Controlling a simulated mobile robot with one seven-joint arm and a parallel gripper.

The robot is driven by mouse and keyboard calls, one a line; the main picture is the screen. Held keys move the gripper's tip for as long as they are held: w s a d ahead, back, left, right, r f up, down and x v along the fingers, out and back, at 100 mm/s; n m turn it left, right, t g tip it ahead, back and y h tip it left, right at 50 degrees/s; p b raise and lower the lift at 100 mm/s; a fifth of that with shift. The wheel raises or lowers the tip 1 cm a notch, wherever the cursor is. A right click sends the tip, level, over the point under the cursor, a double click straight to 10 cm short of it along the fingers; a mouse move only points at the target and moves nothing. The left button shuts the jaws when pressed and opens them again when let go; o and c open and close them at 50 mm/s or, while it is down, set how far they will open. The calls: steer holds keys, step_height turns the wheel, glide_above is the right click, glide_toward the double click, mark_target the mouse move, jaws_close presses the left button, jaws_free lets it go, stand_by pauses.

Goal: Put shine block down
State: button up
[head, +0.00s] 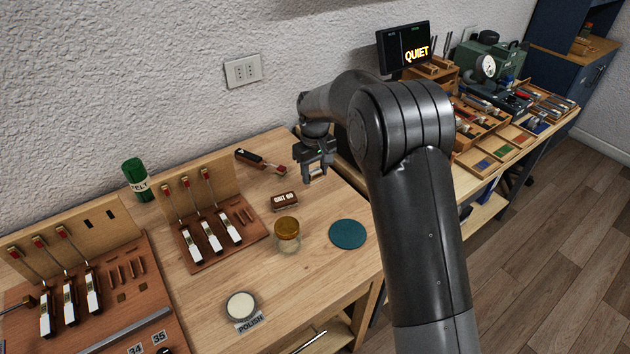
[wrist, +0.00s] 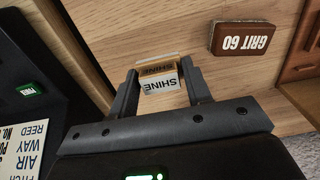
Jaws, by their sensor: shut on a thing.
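The shine block (wrist: 160,84) is a small block with white and tan faces lettered SHINE. It sits between the two fingers of my gripper (wrist: 160,76) in the wrist view, and the fingers are shut on it. In the head view my gripper (head: 316,174) points down near the back right edge of the wooden bench (head: 305,270). The block is hard to make out there. I cannot tell whether its underside touches the bench.
A brown GRIT 60 block (head: 284,201) lies left of my gripper; it also shows in the wrist view (wrist: 243,38). A jar (head: 287,236), a teal round pad (head: 347,234) and a dark-handled tool (head: 255,158) lie nearby. The bench front centre has free room.

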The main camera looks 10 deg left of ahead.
mark_target(315, 181)
steer(key=shift+f, duration=1.8)
steer(key=shift+f, duration=0.1)
steer(key=o, duration=1)
